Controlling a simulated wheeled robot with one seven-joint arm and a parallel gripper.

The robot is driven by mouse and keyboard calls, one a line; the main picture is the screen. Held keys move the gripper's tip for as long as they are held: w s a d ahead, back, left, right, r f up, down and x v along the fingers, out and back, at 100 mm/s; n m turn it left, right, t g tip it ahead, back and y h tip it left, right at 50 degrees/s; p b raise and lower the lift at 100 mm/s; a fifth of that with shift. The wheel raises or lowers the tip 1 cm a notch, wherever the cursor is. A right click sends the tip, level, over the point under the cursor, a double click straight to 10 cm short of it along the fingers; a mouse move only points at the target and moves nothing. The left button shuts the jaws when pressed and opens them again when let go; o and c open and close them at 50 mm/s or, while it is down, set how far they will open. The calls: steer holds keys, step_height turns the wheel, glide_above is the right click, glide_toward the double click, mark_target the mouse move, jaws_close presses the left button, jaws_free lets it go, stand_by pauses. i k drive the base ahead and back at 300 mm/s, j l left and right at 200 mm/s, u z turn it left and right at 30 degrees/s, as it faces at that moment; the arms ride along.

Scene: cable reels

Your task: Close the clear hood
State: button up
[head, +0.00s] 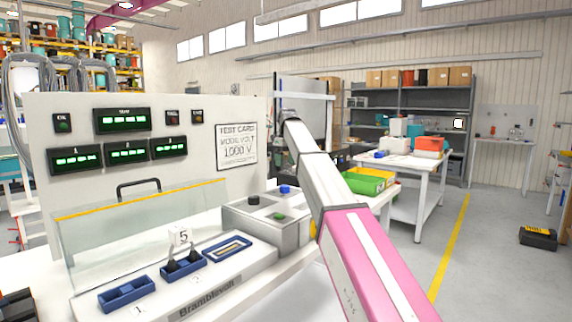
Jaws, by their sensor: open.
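The clear hood (120,230) is a see-through panel with a yellow strip along its top edge. It stands raised behind the row of blue holders on the white test bench, in front of the panel with green displays. A black arched handle (138,187) shows just above the yellow strip. The holders in front of the hood are uncovered; the middle one (183,268) bears a white tag marked 5. My pink and white arm crosses the right of the bench, but my gripper is not in view, so its place relative to the hood cannot be seen.
The display panel (240,115) stands behind. A green bin (364,183) and a white table (405,161) are further right. The floor (480,250) at right is mostly clear.

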mark_target(64, 213)
steer(key=k+l, duration=0.2)
steer(key=k, duration=0.3)
steer(key=k+l, duration=0.2)
steer(key=k, duration=0.25)
